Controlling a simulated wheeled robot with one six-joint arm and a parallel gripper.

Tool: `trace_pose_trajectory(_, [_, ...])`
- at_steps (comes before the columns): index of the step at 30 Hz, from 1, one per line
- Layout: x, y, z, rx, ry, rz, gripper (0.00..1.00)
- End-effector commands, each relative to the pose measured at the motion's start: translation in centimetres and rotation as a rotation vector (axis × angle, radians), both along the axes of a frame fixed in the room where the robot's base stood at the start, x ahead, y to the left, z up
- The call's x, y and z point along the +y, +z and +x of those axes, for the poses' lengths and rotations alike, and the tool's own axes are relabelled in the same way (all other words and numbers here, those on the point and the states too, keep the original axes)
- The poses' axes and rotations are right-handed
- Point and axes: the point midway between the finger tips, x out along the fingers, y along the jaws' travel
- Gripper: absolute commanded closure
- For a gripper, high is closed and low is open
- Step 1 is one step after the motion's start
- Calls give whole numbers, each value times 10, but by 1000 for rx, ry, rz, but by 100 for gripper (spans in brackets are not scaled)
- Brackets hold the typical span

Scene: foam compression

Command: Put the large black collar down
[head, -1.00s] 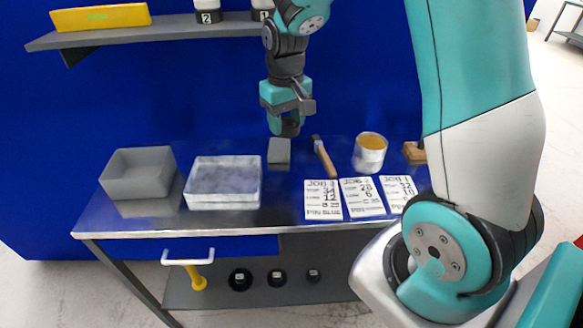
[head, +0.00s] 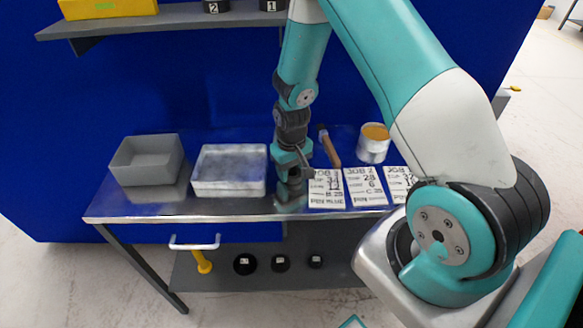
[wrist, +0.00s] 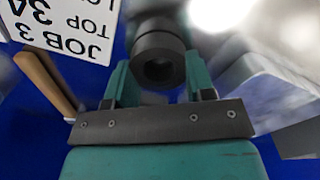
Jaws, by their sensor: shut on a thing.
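My gripper (head: 291,190) is low over the front middle of the metal table, between the white tray and the job cards. In the wrist view its two teal fingers (wrist: 158,84) are shut on the black collar (wrist: 158,62), a thick dark ring with a round hole facing the camera. In the head view the collar is mostly hidden by the gripper. I cannot tell whether it touches the table.
A grey bin (head: 147,160) and a white tray (head: 229,189) stand to the left. Job cards (head: 366,187), a wooden-handled tool (head: 331,152) and a tin (head: 374,146) are to the right. Black rings (head: 245,264) lie on the lower shelf.

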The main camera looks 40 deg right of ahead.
Motion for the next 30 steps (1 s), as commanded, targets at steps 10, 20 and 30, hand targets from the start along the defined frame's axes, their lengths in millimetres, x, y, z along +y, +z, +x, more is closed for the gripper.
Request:
trace_pose_trajectory(10, [0, -5, 0, 0, 0, 0, 78])
trace_pose_trajectory(20, [0, -3, 0, 0, 0, 0, 25])
trace_pose_trajectory(30, [0, 34, 2, -7, 0, 0, 25])
